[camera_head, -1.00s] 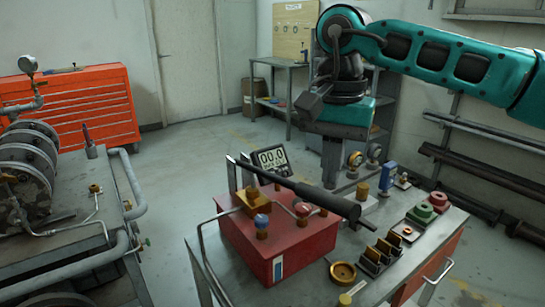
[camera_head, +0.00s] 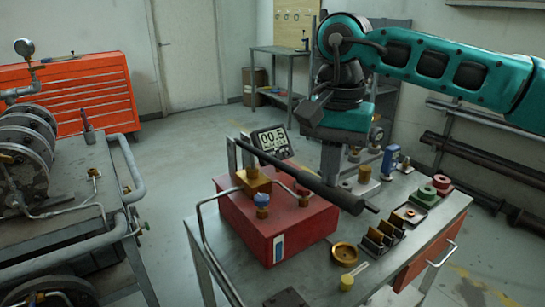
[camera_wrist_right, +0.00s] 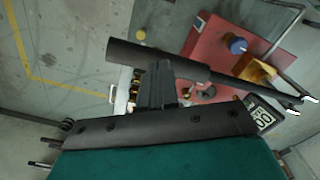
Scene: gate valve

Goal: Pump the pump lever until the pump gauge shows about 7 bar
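The pump lever (camera_head: 330,187) is a long dark bar with a thicker handle, tilted down to the right above the red pump box (camera_head: 300,226). The digital pump gauge (camera_head: 273,140) behind it reads 00.5. My right gripper (camera_head: 331,182) reaches down to the lever from above; its tips are mostly hidden by the bar in the head view. In the right wrist view, the fingers (camera_wrist_right: 160,66) look closed together and meet the lever (camera_wrist_right: 195,69) at the handle's inner part, seemingly pressing against it rather than around it. My left gripper is not in view.
Knobs, a brass ring (camera_head: 344,254), slotted blocks (camera_head: 380,238) and red and green parts (camera_head: 434,190) crowd the bench (camera_head: 405,255) right of the pump box. A cart with pipes (camera_head: 60,200) stands left. Floor between them is clear.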

